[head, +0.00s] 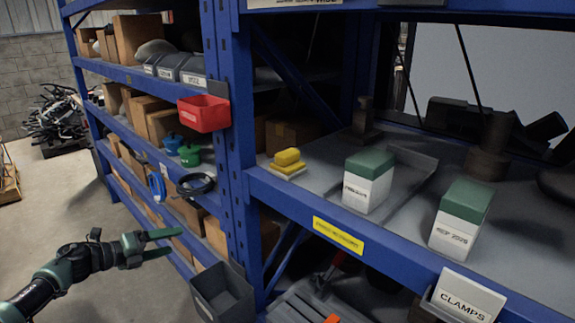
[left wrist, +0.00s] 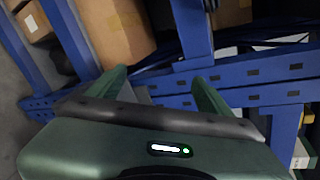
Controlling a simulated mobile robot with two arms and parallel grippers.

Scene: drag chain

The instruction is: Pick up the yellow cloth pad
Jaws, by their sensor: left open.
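My left gripper (head: 168,244) is open and empty, low and to the left of the pad, in front of the blue rack's side. In the left wrist view its two green fingers (left wrist: 160,82) stand apart with blue rack beams and a cardboard box beyond them. The pad cannot be made out in the left wrist view. My right gripper is not in view.
Right of the pad stand two white boxes with green lids (head: 369,180) (head: 461,218). The blue upright (head: 232,130) stands left of the pad, with a red bin (head: 203,113) on it. A dark grey bin (head: 222,293) hangs below. Open floor (head: 100,215) lies at left.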

